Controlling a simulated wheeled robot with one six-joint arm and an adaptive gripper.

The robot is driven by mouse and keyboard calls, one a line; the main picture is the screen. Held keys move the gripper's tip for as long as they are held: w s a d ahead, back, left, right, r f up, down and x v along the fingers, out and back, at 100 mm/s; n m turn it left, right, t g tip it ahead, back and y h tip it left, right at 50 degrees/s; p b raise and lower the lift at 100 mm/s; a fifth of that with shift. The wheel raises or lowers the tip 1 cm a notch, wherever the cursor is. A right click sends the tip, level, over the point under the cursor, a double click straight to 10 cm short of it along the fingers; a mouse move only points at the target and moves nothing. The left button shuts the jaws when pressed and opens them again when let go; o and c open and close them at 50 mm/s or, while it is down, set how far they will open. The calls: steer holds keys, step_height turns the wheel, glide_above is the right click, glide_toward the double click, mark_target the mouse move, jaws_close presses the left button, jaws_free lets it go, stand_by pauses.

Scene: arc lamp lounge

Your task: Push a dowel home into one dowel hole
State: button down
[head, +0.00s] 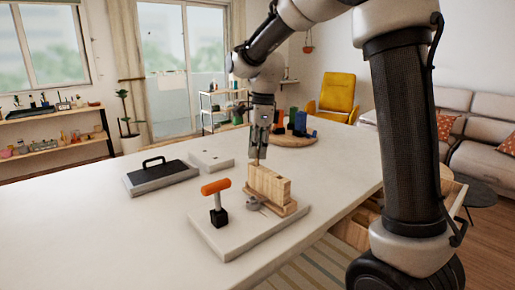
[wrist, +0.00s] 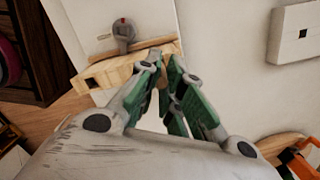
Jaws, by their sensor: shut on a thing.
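A pale wooden block (head: 268,184) stands upright in a fixture on a white base plate (head: 236,236); in the wrist view the block (wrist: 108,72) lies just beyond my fingers. My gripper (head: 258,153) points down above the block's far left end and is shut on a thin light-brown dowel (head: 256,162). The dowel's lower end is close to the block's top; I cannot tell whether it is inside a hole. In the wrist view my green-padded fingers (wrist: 170,100) hide most of the dowel. The dowel holes cannot be made out in the head view.
A round wooden board (head: 300,138) with coloured items is behind. The table's left front is clear.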

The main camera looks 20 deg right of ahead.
steer(key=shift+f, duration=0.95)
steer(key=c, duration=1.5)
jaws_free()
steer(key=r, duration=0.4)
steer(key=d+r, duration=0.1)
steer(key=r, duration=0.7)
steer(key=shift+d, duration=0.15)
